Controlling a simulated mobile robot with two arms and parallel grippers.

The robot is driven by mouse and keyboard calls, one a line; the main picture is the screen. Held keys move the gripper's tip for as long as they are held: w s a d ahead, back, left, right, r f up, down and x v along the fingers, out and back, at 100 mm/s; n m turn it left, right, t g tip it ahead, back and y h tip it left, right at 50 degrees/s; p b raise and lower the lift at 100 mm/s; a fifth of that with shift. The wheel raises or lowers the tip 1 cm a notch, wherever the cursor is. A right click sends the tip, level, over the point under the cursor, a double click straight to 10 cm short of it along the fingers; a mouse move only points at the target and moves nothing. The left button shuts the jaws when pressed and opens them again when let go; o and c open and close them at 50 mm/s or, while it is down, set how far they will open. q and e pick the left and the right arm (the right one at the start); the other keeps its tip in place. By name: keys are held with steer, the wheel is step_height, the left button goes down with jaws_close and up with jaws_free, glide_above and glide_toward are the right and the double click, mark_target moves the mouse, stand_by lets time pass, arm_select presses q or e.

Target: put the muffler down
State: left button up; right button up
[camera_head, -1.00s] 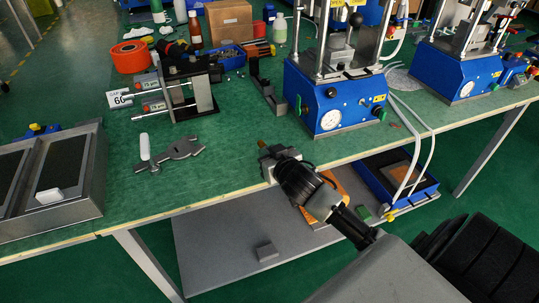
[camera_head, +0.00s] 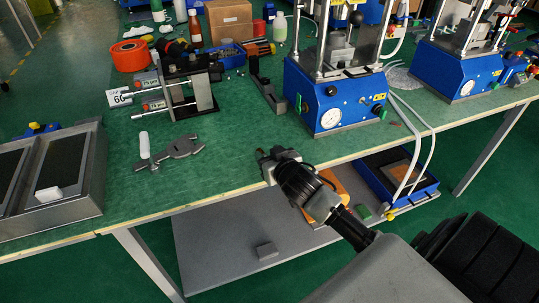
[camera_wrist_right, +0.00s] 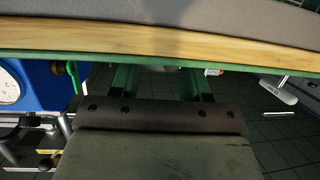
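My right gripper (camera_head: 266,155) is over the front edge of the green bench. In the right wrist view its two fingers (camera_wrist_right: 163,82) stand apart with no part held plainly between them, so it looks open. I cannot make out the muffler in either current view; it may be hidden by the gripper or too small to tell. My left gripper is not in view.
The bench (camera_head: 225,180) is clear left of my gripper, up to a wrench-like tool (camera_head: 178,150). A blue press (camera_head: 332,97) stands behind to the right. A grey tray (camera_head: 88,190) stands at left. A blue bin (camera_head: 425,190) sits on the lower shelf.

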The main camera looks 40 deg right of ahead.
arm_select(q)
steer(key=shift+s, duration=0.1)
arm_select(e)
steer(key=shift+r, duration=0.15)
steer(key=r+p+v, duration=0.1)
steer(key=v, duration=1)
steer(key=s+f+n+g, duration=0.1)
steer(key=s+f+g, duration=0.3)
steer(key=f, duration=1.3)
steer(key=s+f+g, duration=0.3)
steer(key=f, duration=1.4)
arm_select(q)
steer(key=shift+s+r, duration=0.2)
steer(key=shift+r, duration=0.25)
arm_select(e)
steer(key=s+a+f+n+g+y, duration=0.1)
steer(key=s+a+f+g, duration=0.2)
steer(key=s+f, duration=0.7)
steer(key=s+a+f+n+g+y, duration=0.1)
steer(key=s+a+f+g, duration=0.2)
steer(key=s+f, duration=0.7)
steer(key=s+a, duration=0.2)
steer(key=s, duration=0.4)
steer(key=shift+s+n+g, duration=0.3)
steer(key=shift+s+n, duration=0.05)
steer(key=shift+n, duration=0.05)
